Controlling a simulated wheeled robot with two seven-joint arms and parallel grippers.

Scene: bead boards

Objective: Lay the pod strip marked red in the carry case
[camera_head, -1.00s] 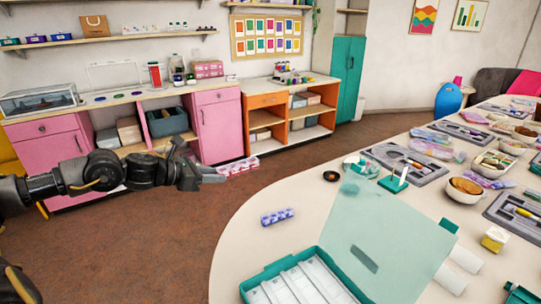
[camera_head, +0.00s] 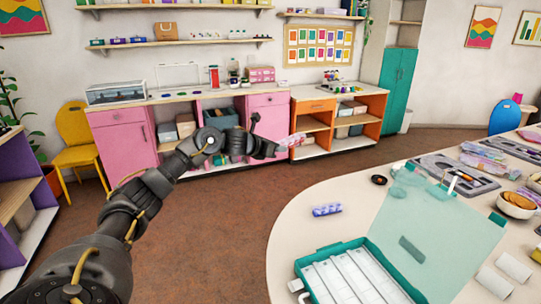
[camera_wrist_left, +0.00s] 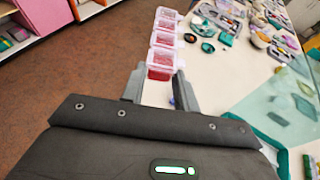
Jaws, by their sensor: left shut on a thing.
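My left gripper (camera_head: 279,147) is shut on a pod strip (camera_head: 292,141) and holds it out over the floor, left of the table's edge. In the left wrist view the strip (camera_wrist_left: 164,42) shows clear pods with red contents in a row, and the gripper tips (camera_wrist_left: 160,88) close on its near end. The carry case (camera_head: 352,240) stands open on the table, teal with white lengthwise compartments that look empty. Its pale lid (camera_head: 448,212) is tilted back to the right. A purple-blue pod strip (camera_head: 327,210) lies on the table behind the case. My right gripper is out of view.
The white table (camera_head: 285,250) has a curved left edge and clear room left of the case. Grey trays (camera_head: 455,178), a bowl (camera_head: 517,205) and white rolls (camera_head: 494,283) lie behind and right of the lid. Pink and orange cabinets (camera_head: 314,105) stand far back.

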